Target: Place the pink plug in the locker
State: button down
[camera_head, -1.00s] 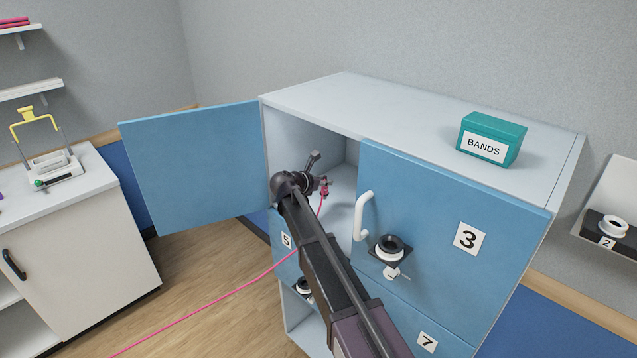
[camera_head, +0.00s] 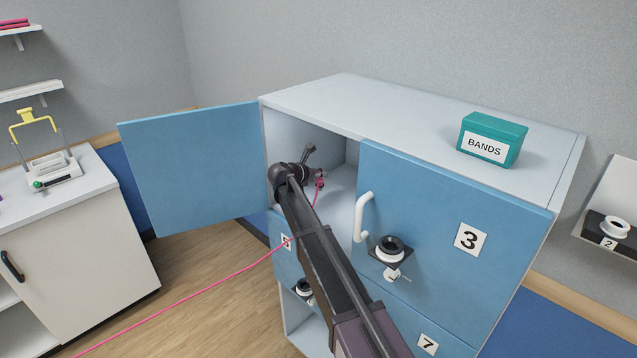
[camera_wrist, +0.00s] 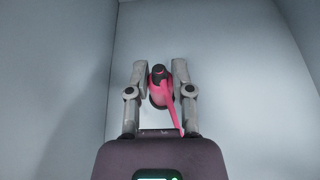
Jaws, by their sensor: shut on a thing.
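The pink plug (camera_wrist: 158,92) has a dark tip and sits between the two fingers of my gripper (camera_wrist: 159,80) in the wrist view; the gripper is shut on it. A pink cable trails from the plug. In the head view my gripper (camera_head: 314,178) is inside the open upper left compartment of the locker (camera_head: 420,110), with the plug showing as a small pink spot (camera_head: 320,183). The compartment's pale walls surround the gripper in the wrist view. Whether the plug touches the compartment floor cannot be told.
The open blue door (camera_head: 190,165) swings out to the left. The closed door marked 3 (camera_head: 430,260) with a white handle (camera_head: 362,217) is right of the opening. The pink cable (camera_head: 190,296) runs out across the floor side. A teal BANDS box (camera_head: 492,139) stands on top.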

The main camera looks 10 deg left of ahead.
aim_at(318, 181)
jog(key=shift+f+b, duration=1.5)
jog(key=shift+f, duration=0.25)
jog(key=shift+f, duration=0.1)
jog(key=c, duration=0.5)
grip_release()
jog(key=shift+r, duration=0.2)
jog(key=p+v, duration=0.4)
jog(key=v, duration=0.8)
jog(key=shift+p, duration=0.3)
